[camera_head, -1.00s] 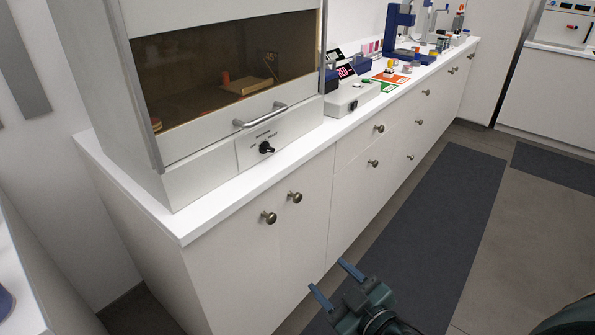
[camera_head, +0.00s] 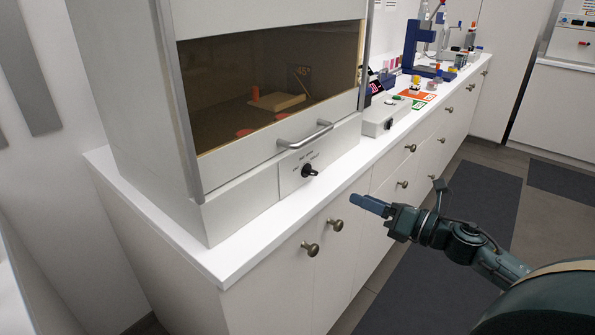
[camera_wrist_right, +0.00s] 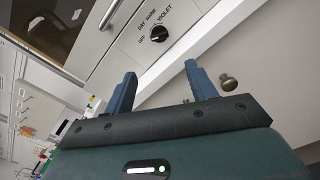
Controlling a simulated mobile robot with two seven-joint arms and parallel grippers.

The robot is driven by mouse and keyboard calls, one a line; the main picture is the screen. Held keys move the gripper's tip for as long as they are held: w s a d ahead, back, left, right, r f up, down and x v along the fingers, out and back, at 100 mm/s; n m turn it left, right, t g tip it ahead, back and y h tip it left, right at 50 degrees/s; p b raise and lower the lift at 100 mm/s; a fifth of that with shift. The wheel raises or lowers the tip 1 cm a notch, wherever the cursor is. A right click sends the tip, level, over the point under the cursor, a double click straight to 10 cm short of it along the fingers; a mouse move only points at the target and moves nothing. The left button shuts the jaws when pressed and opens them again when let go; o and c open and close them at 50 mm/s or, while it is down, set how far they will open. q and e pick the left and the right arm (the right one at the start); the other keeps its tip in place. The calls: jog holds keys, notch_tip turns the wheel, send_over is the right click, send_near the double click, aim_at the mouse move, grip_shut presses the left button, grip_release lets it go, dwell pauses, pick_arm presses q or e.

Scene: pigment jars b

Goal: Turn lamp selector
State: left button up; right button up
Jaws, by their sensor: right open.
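The lamp selector (camera_head: 309,171) is a small black rotary knob on the light grey front panel of the cabinet, below its handle. In the right wrist view the knob (camera_wrist_right: 159,34) has the labels OFF, DAY, WARM and VIOLET around it. Its white pointer mark is hard to read. My right gripper (camera_head: 356,201) is in front of the counter edge, lower and to the right of the knob, apart from it. In the right wrist view my right gripper (camera_wrist_right: 160,82) has its two blue fingers spread, with nothing between them. My left gripper is out of view.
The viewing cabinet (camera_head: 240,185) stands on the white counter (camera_head: 250,235), with a bar handle (camera_head: 305,135) above the knob. A grey box (camera_head: 385,118) stands to its right. Drawer knobs (camera_head: 311,249) stick out below the counter edge. The counter front strip is clear.

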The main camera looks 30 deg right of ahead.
aim_at(314, 175)
jog(key=shift+n, duration=0.3)
jog(key=x, duration=0.7)
jog(key=p+x, duration=0.1)
jog(key=x, duration=0.3)
jog(key=shift+w+d+r, duration=0.2)
jog(key=shift+w+r, duration=0.1)
jog(key=shift+w, duration=0.1)
jog(key=shift+x, duration=0.75)
jog(key=shift+f, duration=0.15)
jog(key=shift+c, duration=0.3)
jog(key=c, duration=0.9)
